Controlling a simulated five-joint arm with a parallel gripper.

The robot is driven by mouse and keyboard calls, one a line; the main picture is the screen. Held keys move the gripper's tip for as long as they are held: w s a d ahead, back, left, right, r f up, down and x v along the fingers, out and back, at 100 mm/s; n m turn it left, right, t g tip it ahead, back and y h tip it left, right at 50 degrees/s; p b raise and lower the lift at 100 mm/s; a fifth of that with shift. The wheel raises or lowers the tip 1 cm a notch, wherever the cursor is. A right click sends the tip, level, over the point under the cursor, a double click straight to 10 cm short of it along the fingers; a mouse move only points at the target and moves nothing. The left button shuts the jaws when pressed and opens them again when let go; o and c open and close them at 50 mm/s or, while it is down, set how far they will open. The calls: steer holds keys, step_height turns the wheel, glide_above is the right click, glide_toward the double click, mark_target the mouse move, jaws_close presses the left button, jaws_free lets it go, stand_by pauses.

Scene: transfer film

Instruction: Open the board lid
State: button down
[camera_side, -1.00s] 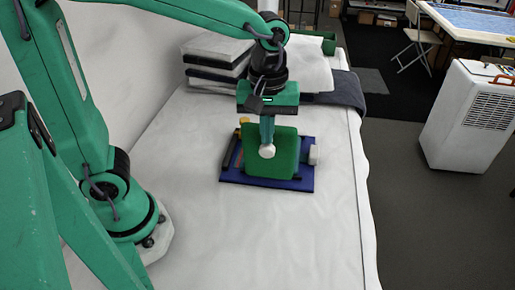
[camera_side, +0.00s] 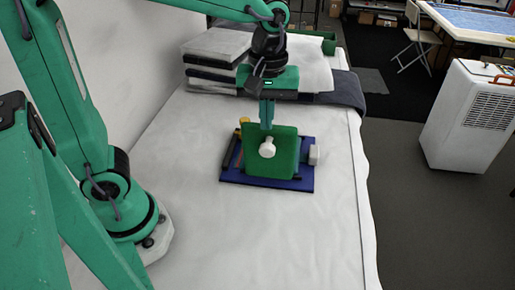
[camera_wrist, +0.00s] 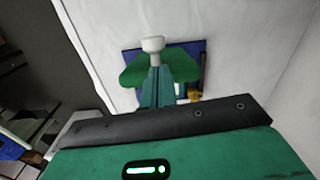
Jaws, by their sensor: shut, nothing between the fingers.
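The blue board (camera_side: 228,178) lies on the white-covered bed. Its green lid (camera_side: 283,158) carries a white knob (camera_side: 267,148) near the middle. The lid looks tilted, with its top edge rising past the board's back edge; I cannot tell the exact angle. My gripper (camera_side: 267,127) points down at the lid's upper edge, fingers shut and empty. In the wrist view, the knob (camera_wrist: 153,44) shows just beyond the fingertips (camera_wrist: 155,68), with the lid (camera_wrist: 135,74) behind the fingers. I cannot tell whether the fingers touch the lid.
A white block (camera_side: 314,155) sits at the board's right side and a yellow piece (camera_side: 244,121) at its back left. A stack of folded cloths (camera_side: 215,60) stands behind. The bed (camera_side: 250,235) in front is clear. A white appliance (camera_side: 470,115) stands off the bed.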

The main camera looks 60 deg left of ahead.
steer(key=shift+w+a+r, duration=0.15)
steer(key=shift+r, duration=0.3)
steer(key=s+d+r, duration=0.3)
steer(key=s+d, duration=0.3)
steer(key=d, duration=0.1)
steer(key=shift+s, duration=0.2)
steer(key=shift+a, duration=0.1)
steer(key=s+a+f+m+t, duration=0.1)
steer(key=a+m+t, duration=0.1)
steer(key=a+m, duration=0.3)
steer(key=s+a+f+m+t, duration=0.1)
steer(key=s+a+m+t, duration=0.1)
steer(key=a+m, duration=0.3)
steer(key=shift+a+f+t, duration=0.3)
steer(key=shift+a+t, duration=0.5)
steer(key=shift+a, duration=1.4)
stand_by(1.4)
